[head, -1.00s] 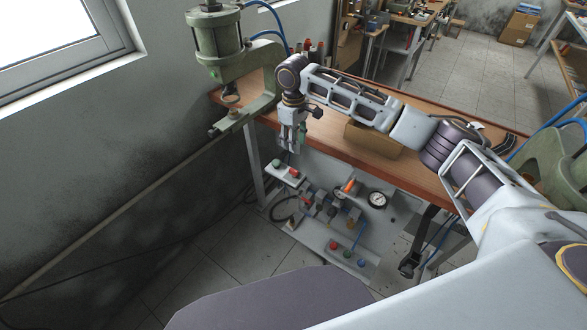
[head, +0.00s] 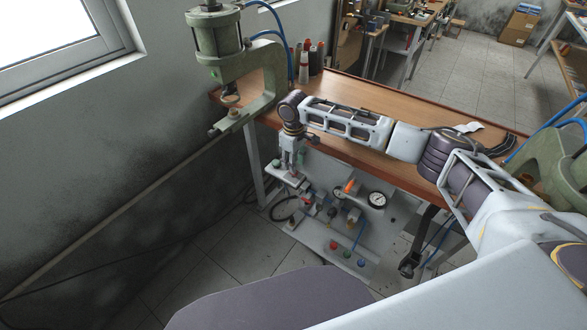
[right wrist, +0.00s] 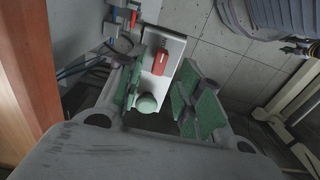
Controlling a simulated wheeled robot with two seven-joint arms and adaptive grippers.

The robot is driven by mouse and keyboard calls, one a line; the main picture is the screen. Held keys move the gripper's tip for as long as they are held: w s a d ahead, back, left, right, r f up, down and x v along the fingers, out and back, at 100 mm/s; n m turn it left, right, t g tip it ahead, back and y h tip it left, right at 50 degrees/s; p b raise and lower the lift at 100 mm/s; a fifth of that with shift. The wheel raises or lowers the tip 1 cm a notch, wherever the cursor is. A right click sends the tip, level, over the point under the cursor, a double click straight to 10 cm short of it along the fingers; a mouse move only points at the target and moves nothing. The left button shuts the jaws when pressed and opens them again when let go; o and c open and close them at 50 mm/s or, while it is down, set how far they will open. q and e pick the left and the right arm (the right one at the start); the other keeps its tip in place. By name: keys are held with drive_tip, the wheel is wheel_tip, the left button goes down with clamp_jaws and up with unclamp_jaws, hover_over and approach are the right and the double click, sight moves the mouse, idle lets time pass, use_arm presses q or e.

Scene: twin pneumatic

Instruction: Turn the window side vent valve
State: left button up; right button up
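My right gripper (head: 291,168) reaches down past the table edge to a small white plate (head: 280,178) near the window-side leg. In the right wrist view, its two green-padded fingers (right wrist: 167,97) stand apart. A round pale green knob (right wrist: 147,103) shows between them, closer to the left finger, and nothing looks clamped. A red block-shaped part (right wrist: 160,62) sits on the plate beyond the knob. In the head view, the gripper partly covers this plate. I cannot tell for sure which part is the window side vent valve. My left gripper is not in view.
A pneumatic panel (head: 320,235) under the wooden table (head: 370,158) bears dial gauges (head: 377,199), an orange handle (head: 350,187), hoses and coloured buttons. A green press (head: 262,75) stands at the table's window end. Floor in front of the panel is clear.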

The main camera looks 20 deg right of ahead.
drive_tip(key=shift+f, duration=1.95)
drive_tip(key=shift+c, duration=0.2)
clamp_jaws()
